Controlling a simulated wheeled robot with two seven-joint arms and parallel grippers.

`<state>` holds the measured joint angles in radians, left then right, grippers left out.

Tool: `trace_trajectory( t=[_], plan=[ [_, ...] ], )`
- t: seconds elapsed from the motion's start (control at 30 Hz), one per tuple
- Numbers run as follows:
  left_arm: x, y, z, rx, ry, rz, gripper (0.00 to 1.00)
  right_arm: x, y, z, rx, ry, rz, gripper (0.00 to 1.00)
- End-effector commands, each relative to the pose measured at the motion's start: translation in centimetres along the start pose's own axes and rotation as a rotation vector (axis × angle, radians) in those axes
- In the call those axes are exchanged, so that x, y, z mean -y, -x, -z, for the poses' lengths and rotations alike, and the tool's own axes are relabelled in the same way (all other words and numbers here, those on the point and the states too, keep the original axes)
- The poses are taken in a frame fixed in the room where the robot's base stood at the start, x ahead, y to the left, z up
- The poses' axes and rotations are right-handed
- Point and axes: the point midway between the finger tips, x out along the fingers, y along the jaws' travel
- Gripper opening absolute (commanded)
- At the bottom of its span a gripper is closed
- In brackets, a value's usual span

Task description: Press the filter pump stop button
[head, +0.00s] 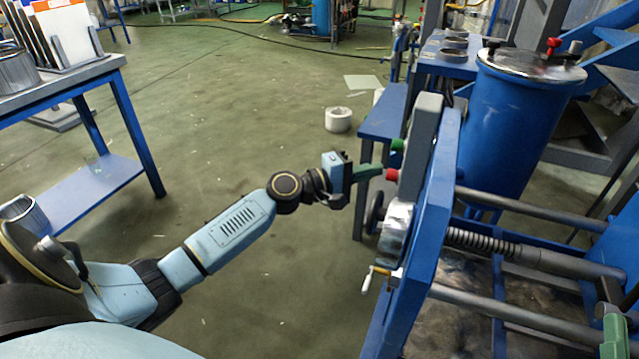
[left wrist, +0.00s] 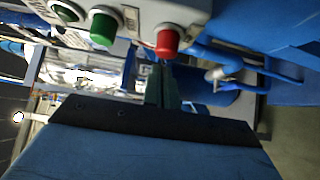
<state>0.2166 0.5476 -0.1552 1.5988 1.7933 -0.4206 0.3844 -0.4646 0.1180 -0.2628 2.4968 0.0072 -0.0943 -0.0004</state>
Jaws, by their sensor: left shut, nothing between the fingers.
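The red button (head: 392,175) sits on the grey control box of the blue filter press frame, just below a green button (head: 398,145). In the left wrist view the red button (left wrist: 167,42) and green button (left wrist: 103,29) stick out from the pale panel. My left gripper (head: 377,171) is shut and empty, its dark green fingers pointing at the red button. In the left wrist view the fingertips (left wrist: 162,68) are right by the red button's tip. I cannot tell whether they touch it.
The blue press frame (head: 424,235) with a handwheel and crank stands at the right, beside a blue tank (head: 515,125). A blue table (head: 135,110) stands at the left. A white roll (head: 338,120) lies on the floor. The floor between is mostly free.

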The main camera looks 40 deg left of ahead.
Motion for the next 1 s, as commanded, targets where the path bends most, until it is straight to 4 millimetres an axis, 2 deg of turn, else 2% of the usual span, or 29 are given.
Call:
trace_trajectory(
  t=[0.13,0.17,0.27,0.4,0.6,0.8,1.0],
  plan=[
    [0.4,0.8,1.2,-0.003,-0.002,0.003,0.0,0.4,0.3,2.0,-0.158,-0.008,0.009,0.42],
    [0.4,1.5,1.2,-0.003,0.0,0.006,0.0,0.4,0.2,2.1,-0.152,-0.008,0.009,0.42],
    [0.2,3.7,1.1,-0.004,0.0,0.007,0.0,0.3,0.1,1.9,-0.104,-0.007,0.007,0.42],
    [0.2,6.3,1.1,-0.003,0.001,0.007,0.0,0.1,0.0,0.6,-0.019,-0.003,0.002,0.42],
    [0.1,9.3,1.2,-0.004,0.0,0.005,0.0,-0.2,0.1,-1.1,0.084,0.003,-0.005,0.42],
    [0.1,10.6,1.2,-0.005,0.0,0.004,0.0,-0.3,0.2,-1.9,0.128,0.005,-0.008,0.42],
    [0.2,10.7,1.2,-0.004,-0.001,0.004,0.0,-0.3,0.2,-2.0,0.133,0.005,-0.008,0.42]
  ],
)
